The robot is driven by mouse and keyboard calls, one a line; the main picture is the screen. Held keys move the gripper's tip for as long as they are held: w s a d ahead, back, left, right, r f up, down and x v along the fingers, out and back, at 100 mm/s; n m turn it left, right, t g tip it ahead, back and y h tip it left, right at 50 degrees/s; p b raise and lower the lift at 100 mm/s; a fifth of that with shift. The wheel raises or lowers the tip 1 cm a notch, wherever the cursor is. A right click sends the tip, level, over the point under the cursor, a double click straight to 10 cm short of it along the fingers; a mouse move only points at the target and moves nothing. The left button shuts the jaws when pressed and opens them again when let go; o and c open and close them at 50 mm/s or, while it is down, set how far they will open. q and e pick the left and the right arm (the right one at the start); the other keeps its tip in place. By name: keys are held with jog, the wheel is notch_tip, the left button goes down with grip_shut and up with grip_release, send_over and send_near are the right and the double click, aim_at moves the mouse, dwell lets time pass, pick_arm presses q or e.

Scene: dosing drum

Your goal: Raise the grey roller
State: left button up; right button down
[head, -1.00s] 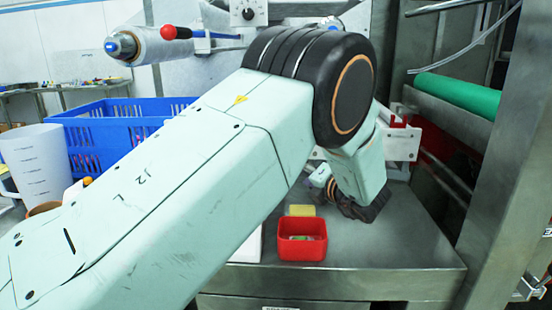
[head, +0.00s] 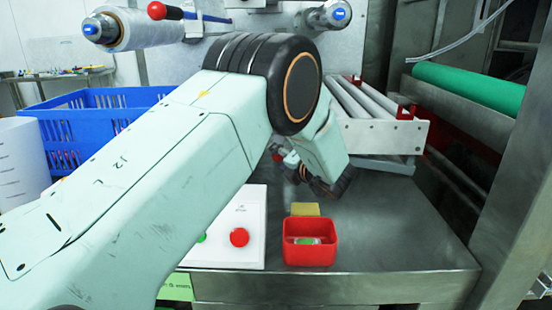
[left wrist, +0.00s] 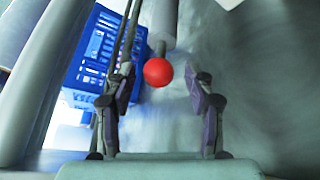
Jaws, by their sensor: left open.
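Grey rollers (head: 372,101) lie side by side in a white-sided frame behind the steel table. Two larger rollers stick out of the back panel, a pale one (head: 140,29) at upper left and a grey-ended one (head: 328,15) at top centre; I cannot tell which the task means. A red ball handle (head: 156,10) sits by the pale one. My left gripper (head: 320,183) is low over the table, partly hidden by its own arm. In the left wrist view it (left wrist: 163,82) is open, with a red ball (left wrist: 158,72) on a grey stem seen between its fingers. My right gripper is out of view.
A red tray (head: 310,255) and a yellow block (head: 304,209) are on the table, next to a white box with a red button (head: 239,237). A blue crate (head: 85,99) stands at left. A steel post and green roller (head: 468,88) bound the right.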

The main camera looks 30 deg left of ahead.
pick_arm(q)
jog(key=shift+w+a, duration=0.35)
jog(key=shift+s+a+f, duration=0.1)
jog(key=shift+a, duration=0.45)
jog(key=shift+w+d, duration=0.2)
jog(key=shift+d, duration=0.1)
jog(key=c, duration=0.3)
jog(key=shift+s+a, duration=0.15)
jog(key=shift+a, duration=0.05)
jog(key=c, duration=0.5)
grip_shut()
